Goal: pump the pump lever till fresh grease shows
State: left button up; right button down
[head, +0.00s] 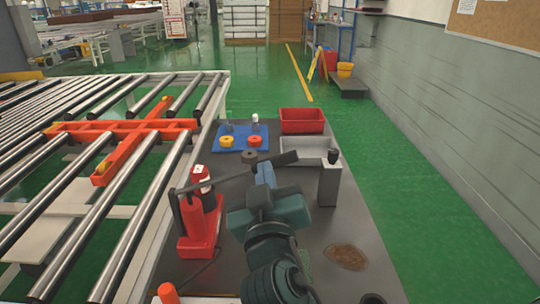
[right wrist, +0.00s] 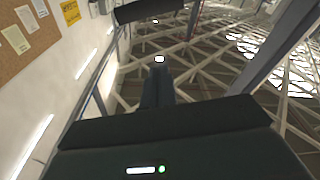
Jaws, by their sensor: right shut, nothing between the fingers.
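The red pump (head: 198,222) stands upright on the left part of the dark bench (head: 260,260). Its long lever (head: 215,181) slants up to the right, with a thick dark grip (head: 280,158) at its end. My right gripper (head: 265,172) is shut and empty, close by the grip on its near side; I cannot tell whether they touch. In the right wrist view the shut fingers (right wrist: 157,90) point up toward the ceiling, and a dark bar, probably the lever grip (right wrist: 148,10), crosses at the top. A brown patch (head: 345,257), perhaps grease, lies on the bench. My left gripper is not in view.
A grey post-like block (head: 329,182) stands right of my gripper. A roller conveyor (head: 60,200) borders the left. Green floor lies right of the bench.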

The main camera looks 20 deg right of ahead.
jog(key=r+p, duration=0.2)
jog(key=p, duration=0.1)
send_over(270, 159)
jog(key=s+a, duration=0.1)
jog(key=a, duration=0.1)
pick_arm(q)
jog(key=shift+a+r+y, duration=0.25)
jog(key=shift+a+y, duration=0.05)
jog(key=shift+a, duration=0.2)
pick_arm(e)
jog(key=shift+s+d+f, duration=0.1)
jog(key=shift+d+f, duration=0.15)
jog(key=shift+f, duration=0.5)
jog(key=shift+s+d+f, duration=0.15)
jog(key=shift+d+f, duration=0.15)
jog(key=shift+f, duration=0.45)
jog(key=shift+s+d+f, duration=0.1)
jog(key=shift+d+f, duration=0.15)
jog(key=shift+f, duration=0.5)
